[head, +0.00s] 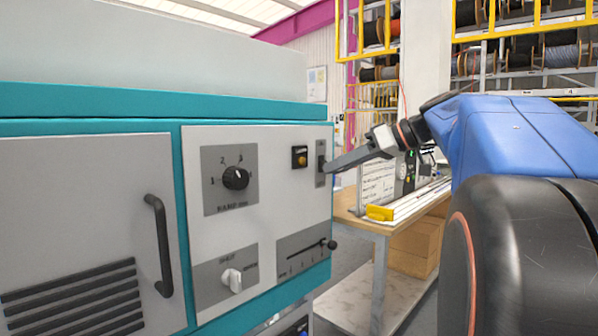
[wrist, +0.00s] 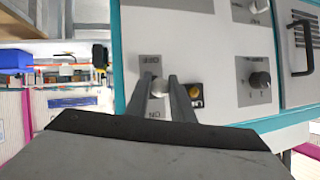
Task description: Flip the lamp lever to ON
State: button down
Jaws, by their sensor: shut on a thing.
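The lamp lever (wrist: 160,88) is a small pale-tipped lever on a grey plate at the panel's edge. The plate (head: 320,178) also shows in the head view, at the panel's right side. In the wrist view, OFF is printed at the plate's upper end and ON at its lower end. My gripper (wrist: 161,80) has its two fingers on either side of the lever tip and is shut on it. In the head view my gripper (head: 328,168) reaches the plate from the right and hides part of the lever. The lever's exact setting is hard to tell.
The panel also has a black rotary knob (head: 236,178), a white knob (head: 232,280) and a slider (head: 331,245). A door handle (head: 160,245) sticks out at left. A workbench (head: 375,228) stands behind at right.

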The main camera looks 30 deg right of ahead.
jog(key=shift+w+r+m+g+h, duration=0.2)
jog(key=shift+r+g+h, duration=0.3)
jog(key=shift+g, duration=0.45)
jog(key=shift+w+r+m+g+h, duration=0.1)
jog(key=shift+r+m+g+h, duration=0.1)
jog(key=shift+r+g+h, duration=0.55)
jog(key=shift+f+g+y, duration=0.25)
jog(key=shift+g, duration=0.05)
jog(key=c, duration=1.5)
grip_release()
jog(key=shift+a, duration=0.1)
jog(key=shift+c, duration=0.2)
jog(key=v, duration=1.2)
jog(key=shift+f, duration=0.15)
